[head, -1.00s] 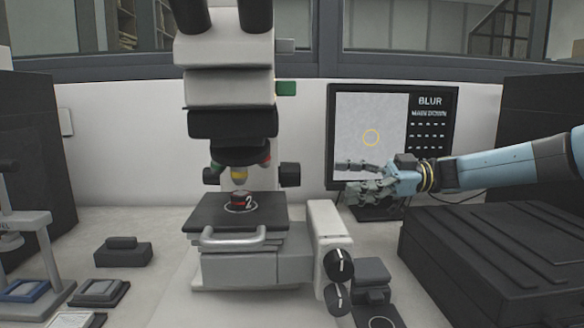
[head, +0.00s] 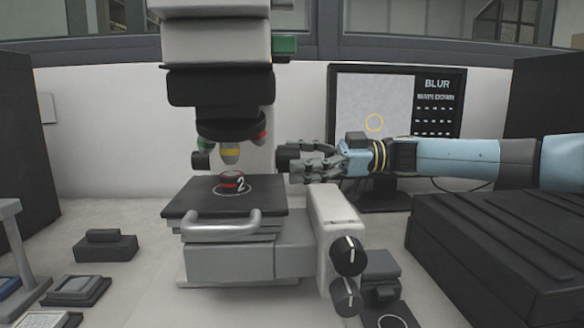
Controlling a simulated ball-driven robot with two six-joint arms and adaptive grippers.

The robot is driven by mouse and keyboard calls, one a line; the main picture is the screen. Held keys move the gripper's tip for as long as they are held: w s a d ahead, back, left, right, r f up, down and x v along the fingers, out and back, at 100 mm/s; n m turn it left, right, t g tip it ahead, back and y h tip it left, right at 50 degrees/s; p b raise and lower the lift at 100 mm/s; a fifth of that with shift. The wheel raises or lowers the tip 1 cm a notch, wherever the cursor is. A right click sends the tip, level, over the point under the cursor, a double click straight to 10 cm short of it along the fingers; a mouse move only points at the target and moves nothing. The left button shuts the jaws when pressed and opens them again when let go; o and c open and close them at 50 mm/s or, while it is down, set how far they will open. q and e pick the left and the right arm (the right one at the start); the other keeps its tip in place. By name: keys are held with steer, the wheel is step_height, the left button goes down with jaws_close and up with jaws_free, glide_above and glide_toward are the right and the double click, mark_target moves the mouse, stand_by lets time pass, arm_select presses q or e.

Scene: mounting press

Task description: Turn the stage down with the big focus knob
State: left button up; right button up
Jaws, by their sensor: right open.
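The microscope has a dark stage (head: 190,197) with a red and black round sample (head: 232,181) on it, next to a white "2" in a ring. A big black focus knob (head: 287,157) sticks out on the right side of the column, with a smaller black knob end (head: 201,160) on the left side. My right gripper (head: 300,164) is open, with its grey fingers at the right focus knob. The fingers partly cover the knob, and I cannot tell whether they touch it. My left gripper is out of view.
A monitor (head: 452,120) behind reads "BLUR" and "MAIN DOWN". Two dials with white marks (head: 347,256) sit on a white block (head: 330,215) at the stage's front right. A black ribbed box (head: 490,240) stands at right. Small black blocks (head: 104,247) lie at left.

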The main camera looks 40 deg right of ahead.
steer(key=shift+w+a, duration=0.45)
steer(key=shift+a, duration=0.1)
steer(key=c, duration=1.2)
steer(key=shift+o, duration=0.2)
